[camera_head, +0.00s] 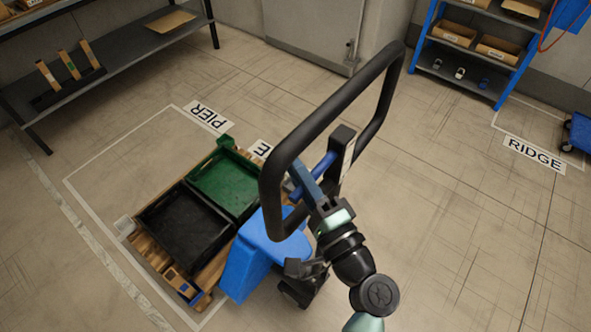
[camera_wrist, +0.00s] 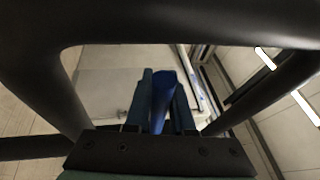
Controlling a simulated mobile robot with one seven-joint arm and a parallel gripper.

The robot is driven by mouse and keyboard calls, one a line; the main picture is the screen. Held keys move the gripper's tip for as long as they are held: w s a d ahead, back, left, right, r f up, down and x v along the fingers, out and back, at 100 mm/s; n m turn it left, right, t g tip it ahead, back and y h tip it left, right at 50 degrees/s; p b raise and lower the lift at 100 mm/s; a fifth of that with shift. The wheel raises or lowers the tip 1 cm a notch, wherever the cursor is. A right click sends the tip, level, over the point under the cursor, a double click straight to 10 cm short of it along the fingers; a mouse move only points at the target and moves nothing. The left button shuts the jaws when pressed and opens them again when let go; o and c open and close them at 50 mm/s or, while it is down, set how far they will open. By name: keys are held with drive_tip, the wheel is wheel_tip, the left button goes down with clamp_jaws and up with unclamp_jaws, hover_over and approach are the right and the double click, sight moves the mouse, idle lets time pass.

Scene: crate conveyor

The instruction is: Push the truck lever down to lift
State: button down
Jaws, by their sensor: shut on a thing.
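The truck is a blue pallet truck (camera_head: 250,262) with a large black loop handle (camera_head: 330,110). Its lever (camera_head: 325,163) is a blue bar beside the dark block inside the loop. My gripper (camera_head: 302,178) reaches into the loop from below and is shut on the lever. In the wrist view, the blue lever (camera_wrist: 160,98) stands between the two dark fingers of my gripper (camera_wrist: 163,98), with the black handle (camera_wrist: 170,25) arching across the top. The fingers hide part of the lever.
A wooden pallet (camera_head: 150,250) by the truck bears a green crate (camera_head: 222,150) and a black crate (camera_head: 150,200). Floor signs read PIER (camera_head: 209,117) and RIDGE (camera_head: 534,153). Shelves stand at the back left (camera_head: 120,65) and back right (camera_head: 480,65).

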wheel_tip(320, 180, down, 3)
drive_tip(key=n+y+b, duration=0.1)
drive_tip(key=n+b, duration=0.1)
drive_tip(key=b, duration=0.3)
drive_tip(key=n+b, duration=0.2)
drive_tip(key=b, duration=0.4)
drive_tip(key=shift+w+d+r+y, duration=0.1)
drive_tip(key=shift+w+d+y, duration=0.05)
drive_tip(key=shift+y, duration=0.25)
drive_tip(key=shift+b, duration=0.35)
drive_tip(key=shift+r+n, duration=0.1)
drive_tip(key=shift+n, duration=0.2)
drive_tip(key=c, duration=0.8)
unclamp_jaws()
drive_tip(key=shift+o, duration=0.2)
